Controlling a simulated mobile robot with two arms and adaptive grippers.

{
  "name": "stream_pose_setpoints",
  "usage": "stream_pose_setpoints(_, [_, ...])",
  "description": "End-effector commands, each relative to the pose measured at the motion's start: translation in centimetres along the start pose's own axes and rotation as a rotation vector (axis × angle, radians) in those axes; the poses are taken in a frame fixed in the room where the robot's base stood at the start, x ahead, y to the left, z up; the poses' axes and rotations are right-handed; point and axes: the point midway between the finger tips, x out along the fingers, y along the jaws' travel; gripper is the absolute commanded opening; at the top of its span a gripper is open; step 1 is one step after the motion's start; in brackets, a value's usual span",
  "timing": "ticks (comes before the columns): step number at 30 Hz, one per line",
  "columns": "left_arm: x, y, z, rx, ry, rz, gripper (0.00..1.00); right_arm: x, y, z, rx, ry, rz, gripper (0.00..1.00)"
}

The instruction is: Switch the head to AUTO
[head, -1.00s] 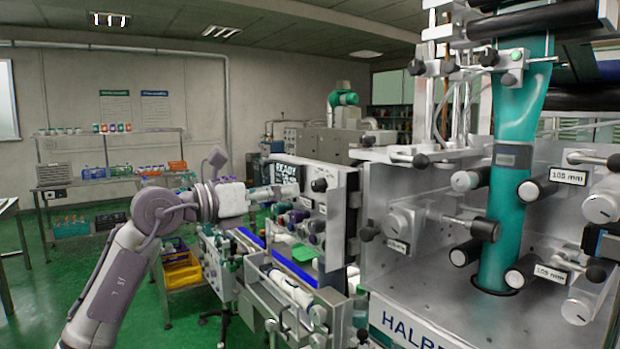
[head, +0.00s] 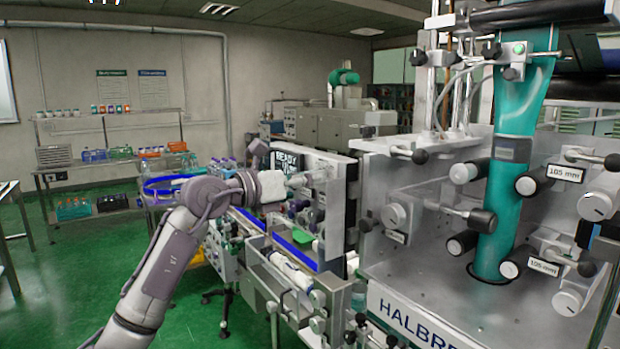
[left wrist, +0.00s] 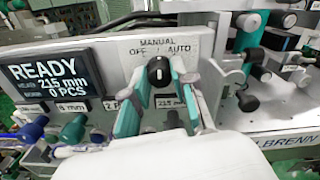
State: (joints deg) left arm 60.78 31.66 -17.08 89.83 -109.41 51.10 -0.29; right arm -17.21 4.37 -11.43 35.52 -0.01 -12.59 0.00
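The selector knob (left wrist: 158,71) is a black round knob on the light grey control panel (left wrist: 120,50). The labels MANUAL, OFF and AUTO (left wrist: 179,50) stand above it, with MANUAL on top, OFF at left and AUTO at right. Its white mark looks about upright. My left gripper (left wrist: 160,80) has its teal fingers apart, one on each side of the knob; I cannot tell if they touch it. In the head view my left gripper (head: 297,182) is at the panel face and hides the knob. My right gripper is not in view.
A display (left wrist: 45,77) left of the knob reads READY, 215 mm, 0 PCS. Coloured knobs (left wrist: 73,128) sit below it. The machine with the teal film tube (head: 503,210) and handles stands right of the panel. A conveyor (head: 285,262) runs below.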

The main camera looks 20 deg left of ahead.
Motion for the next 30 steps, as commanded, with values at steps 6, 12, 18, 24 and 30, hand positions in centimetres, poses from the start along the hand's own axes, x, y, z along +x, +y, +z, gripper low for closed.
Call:
stream_pose_setpoints(6, [0.0, 0.1, 0.0, 0.000, 0.000, 0.001, 0.00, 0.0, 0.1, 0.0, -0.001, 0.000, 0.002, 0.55])
stream_pose_setpoints(12, [-0.1, 0.1, 0.0, 0.028, -0.001, 0.002, 0.00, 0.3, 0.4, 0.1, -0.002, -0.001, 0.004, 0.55])
stream_pose_setpoints(18, [-0.1, 0.1, -0.1, 0.127, -0.002, 0.003, 0.00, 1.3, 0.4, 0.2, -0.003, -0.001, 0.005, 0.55])
stream_pose_setpoints(24, [-0.1, 0.2, -0.2, 0.286, -0.002, 0.003, 0.00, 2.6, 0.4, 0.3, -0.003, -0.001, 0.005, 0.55])
stream_pose_setpoints(30, [-0.1, 0.1, -0.1, 0.459, -0.002, 0.003, 0.00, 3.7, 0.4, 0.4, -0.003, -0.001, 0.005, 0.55])
